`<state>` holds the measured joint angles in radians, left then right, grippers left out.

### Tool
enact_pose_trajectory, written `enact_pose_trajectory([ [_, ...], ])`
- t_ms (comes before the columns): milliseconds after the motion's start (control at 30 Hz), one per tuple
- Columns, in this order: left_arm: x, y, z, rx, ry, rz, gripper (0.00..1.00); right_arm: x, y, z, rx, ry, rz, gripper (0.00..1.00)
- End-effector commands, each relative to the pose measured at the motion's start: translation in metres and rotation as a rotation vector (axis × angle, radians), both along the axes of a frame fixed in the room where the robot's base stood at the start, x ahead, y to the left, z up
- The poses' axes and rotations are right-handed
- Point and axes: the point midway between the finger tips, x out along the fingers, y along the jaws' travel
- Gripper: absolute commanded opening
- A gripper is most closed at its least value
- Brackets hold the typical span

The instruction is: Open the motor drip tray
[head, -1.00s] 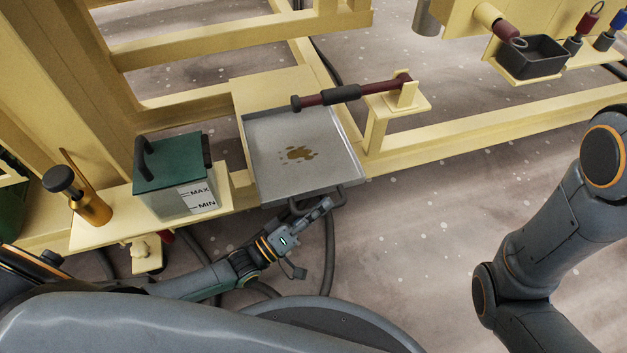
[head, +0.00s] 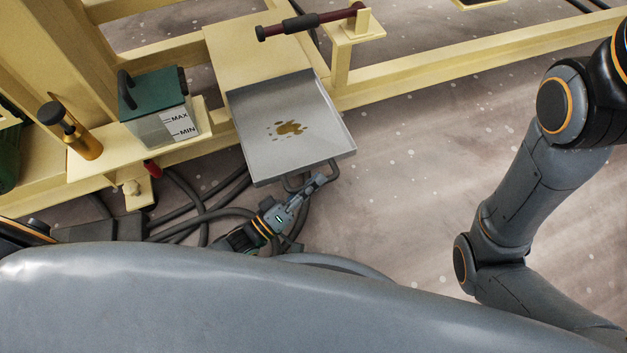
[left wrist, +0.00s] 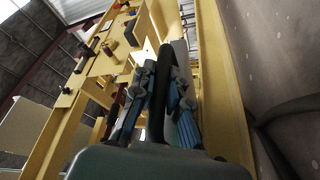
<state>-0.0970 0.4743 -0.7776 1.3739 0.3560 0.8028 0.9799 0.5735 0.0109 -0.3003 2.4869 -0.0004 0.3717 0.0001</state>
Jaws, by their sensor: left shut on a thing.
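The motor drip tray (head: 265,160) is a shallow grey metal tray with a brown oil stain in it. It is pulled out from the yellow frame, and its front part stands over the floor. A dark bar handle (head: 331,165) is on its front edge. My left gripper (head: 316,182) is shut on this handle, just in front of the tray. In the left wrist view the fingers (left wrist: 162,95) close on the dark bar between them. My right arm shows at the right, but its gripper is out of view.
A green-lidded reservoir (head: 157,104) marked MAX and MIN stands on a yellow ledge to the left, beside a brass cylinder with a black knob (head: 78,135). A dark red lever (head: 312,21) is behind the tray. Hoses (head: 205,215) lie below; floor at the right is clear.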

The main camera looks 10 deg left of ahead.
Motion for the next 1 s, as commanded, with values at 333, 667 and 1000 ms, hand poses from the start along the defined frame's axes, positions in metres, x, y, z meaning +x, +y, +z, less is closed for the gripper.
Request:
enact_pose_trajectory([
  [333, 0.000, 0.001, -0.001, 0.001, 0.002, 0.002, 0.37, 0.000, 0.000, 0.000, 0.000, 0.000, 0.001, 0.40],
  [667, 0.000, 0.001, 0.009, -0.001, 0.001, 0.002, 0.37, -0.001, 0.000, -0.001, -0.001, -0.002, -0.001, 0.40],
  [1000, 0.002, 0.002, 0.070, -0.005, -0.013, 0.003, 0.37, 0.000, 0.000, 0.000, -0.001, -0.001, 0.000, 0.40],
])
